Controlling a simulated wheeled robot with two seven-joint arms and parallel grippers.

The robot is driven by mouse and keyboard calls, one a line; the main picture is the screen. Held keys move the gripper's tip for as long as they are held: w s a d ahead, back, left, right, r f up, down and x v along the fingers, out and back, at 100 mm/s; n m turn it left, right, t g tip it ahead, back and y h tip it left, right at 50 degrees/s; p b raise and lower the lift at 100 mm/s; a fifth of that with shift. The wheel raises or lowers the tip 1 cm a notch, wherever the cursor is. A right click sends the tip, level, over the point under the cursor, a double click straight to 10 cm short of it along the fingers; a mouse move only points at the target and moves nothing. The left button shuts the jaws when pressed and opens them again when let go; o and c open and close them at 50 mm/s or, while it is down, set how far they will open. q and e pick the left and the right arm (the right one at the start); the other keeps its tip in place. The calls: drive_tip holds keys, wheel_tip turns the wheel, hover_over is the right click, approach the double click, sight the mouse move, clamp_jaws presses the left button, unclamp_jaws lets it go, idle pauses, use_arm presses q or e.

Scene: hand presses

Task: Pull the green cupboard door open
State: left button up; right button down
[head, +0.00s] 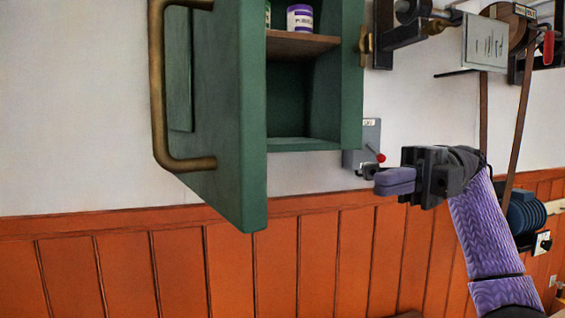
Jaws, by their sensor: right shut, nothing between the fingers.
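The green cupboard (352,85) hangs on the white wall at the top centre. Its green door (250,120) stands wide open, swung out to the left, with a brass bar handle (158,95) on its outer face. The inside shows a wooden shelf (295,43) above a lower space that looks empty. My right gripper (385,182) is shut and empty, to the right of and below the cupboard, apart from the door and its handle. My left gripper is not in view.
A grey switch box (365,140) with a red-knobbed lever is on the wall just above my right gripper. A purple-labelled tin (300,18) stands on the shelf. Belt-driven machinery (505,35) and a blue motor (524,212) are at the right. Orange panelling (180,265) covers the lower wall.

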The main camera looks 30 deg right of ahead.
drive_tip(key=a, duration=1.3)
drive_tip(key=shift+a+f+p, duration=0.15)
drive_tip(key=shift+a+p, duration=0.25)
drive_tip(key=shift+p, duration=0.05)
